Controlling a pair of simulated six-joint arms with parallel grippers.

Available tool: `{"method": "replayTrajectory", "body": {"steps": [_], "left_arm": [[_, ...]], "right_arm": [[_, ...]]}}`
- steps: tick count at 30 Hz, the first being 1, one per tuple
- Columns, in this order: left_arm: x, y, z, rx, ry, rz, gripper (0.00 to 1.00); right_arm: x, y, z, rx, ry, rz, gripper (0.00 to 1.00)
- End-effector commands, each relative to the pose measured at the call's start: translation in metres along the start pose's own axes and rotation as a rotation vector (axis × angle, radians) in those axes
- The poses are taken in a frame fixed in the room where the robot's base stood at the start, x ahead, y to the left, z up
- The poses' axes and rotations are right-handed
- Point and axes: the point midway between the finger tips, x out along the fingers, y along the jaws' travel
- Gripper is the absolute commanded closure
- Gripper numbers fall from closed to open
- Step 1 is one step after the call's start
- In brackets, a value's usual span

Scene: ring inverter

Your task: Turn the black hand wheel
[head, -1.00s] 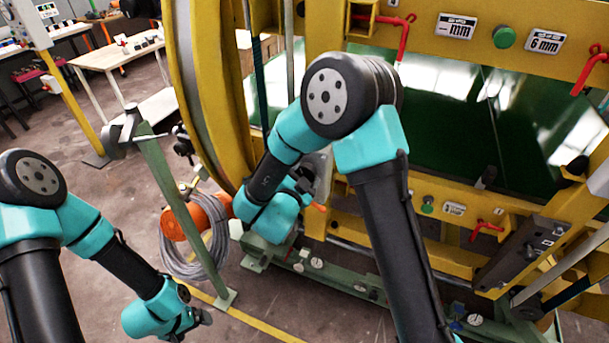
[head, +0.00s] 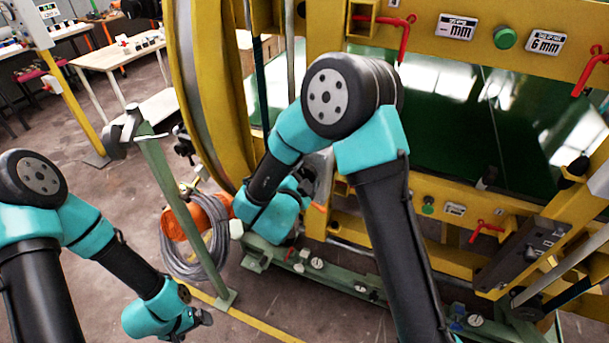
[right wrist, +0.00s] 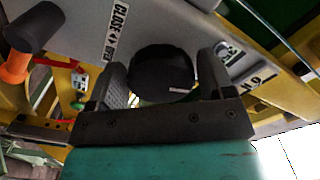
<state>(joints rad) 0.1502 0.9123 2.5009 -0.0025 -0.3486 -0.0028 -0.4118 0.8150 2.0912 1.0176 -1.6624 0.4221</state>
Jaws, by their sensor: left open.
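A rounded black part (right wrist: 162,72), which looks like the black hand wheel or part of it, sits in front of a grey panel in the right wrist view. My right gripper (right wrist: 164,66) has a finger on each side of it. I cannot tell whether both fingers touch it. In the head view my right gripper (head: 308,178) is mostly hidden behind my own arm, close to the yellow frame, and the wheel cannot be made out. My left gripper (head: 200,319) hangs low at the left, open and empty, away from the machine.
In the right wrist view a black-and-orange handle (right wrist: 30,40) sticks out left of the gripper, near a "CLOSE" label (right wrist: 117,28). A green post (head: 172,205) and a coiled grey cable (head: 205,250) stand between my arms. Open floor lies at lower left.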

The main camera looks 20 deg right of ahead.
Motion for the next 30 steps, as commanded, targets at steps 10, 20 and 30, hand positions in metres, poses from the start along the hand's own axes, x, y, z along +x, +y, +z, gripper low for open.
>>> {"method": "replayTrajectory", "body": {"steps": [10,20,30], "left_arm": [[0.000,0.000,0.000,0.000,0.000,0.000,0.09],[0.000,0.000,0.000,0.000,0.000,0.000,0.09],[0.000,0.000,0.000,0.000,0.000,0.000,0.09]], "right_arm": [[0.000,0.000,0.000,0.000,0.001,-0.001,0.09],[-0.018,-0.001,0.001,0.000,-0.002,-0.002,0.09],[-0.081,-0.001,0.001,-0.001,-0.003,-0.005,0.09]]}}
